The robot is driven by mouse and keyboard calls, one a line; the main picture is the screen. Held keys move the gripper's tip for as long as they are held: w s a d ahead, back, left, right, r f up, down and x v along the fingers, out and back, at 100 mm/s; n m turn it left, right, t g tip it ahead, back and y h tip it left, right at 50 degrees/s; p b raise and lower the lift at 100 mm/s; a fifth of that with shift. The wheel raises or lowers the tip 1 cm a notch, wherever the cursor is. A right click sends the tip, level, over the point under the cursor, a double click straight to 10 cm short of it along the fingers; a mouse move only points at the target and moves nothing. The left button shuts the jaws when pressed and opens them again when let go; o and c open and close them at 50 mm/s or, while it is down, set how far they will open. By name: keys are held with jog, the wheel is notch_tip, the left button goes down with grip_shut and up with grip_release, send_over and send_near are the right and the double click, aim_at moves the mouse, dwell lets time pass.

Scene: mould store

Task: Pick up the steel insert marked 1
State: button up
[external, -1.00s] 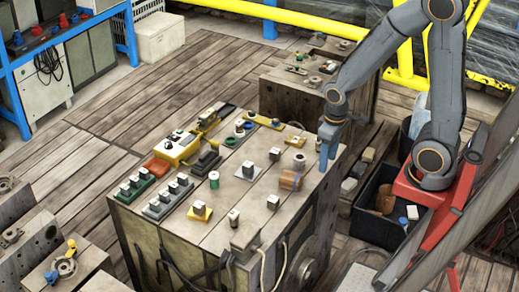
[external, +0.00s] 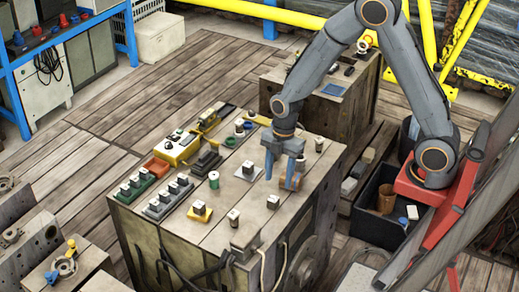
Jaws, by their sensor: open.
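My gripper (external: 279,178) is open and points down over the right half of the big steel block's top (external: 225,222). Its blue fingers are in front of or beside a copper-coloured roll (external: 290,182); I cannot tell if they touch it. Several small steel inserts stand on the block: one on a pale plate (external: 248,168) left of my gripper, one loose (external: 273,202) below it in the picture, one on a yellow plate (external: 199,208), and others in a green tray (external: 136,188) and a grey tray (external: 168,199). Their marks are too small to read, so I cannot tell which is 1.
A green spool (external: 214,180), a dark stepped piece (external: 207,162) and a yellow box (external: 177,147) stand on the block's left half. A black bin (external: 375,226) stands on the floor at right. Cables hang down the block's front. Bare top lies between the pieces.

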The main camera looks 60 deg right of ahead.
aim_at(273, 198)
jog(key=shift+w+a+f+n, duration=0.1)
jog(key=shift+a+f+n, duration=0.1)
jog(key=shift+f+n, duration=0.15)
jog(key=shift+w+a+f+p, duration=0.1)
jog(key=shift+a+f+p, duration=0.2)
jog(key=shift+f, duration=0.9)
jog(key=shift+w+a+f+p, duration=0.1)
jog(key=shift+f+p, duration=0.25)
jog(key=shift+f, duration=0.9)
jog(key=shift+a+f+p, duration=0.2)
jog(key=shift+f+p, duration=0.15)
jog(key=shift+f, duration=0.85)
grip_shut()
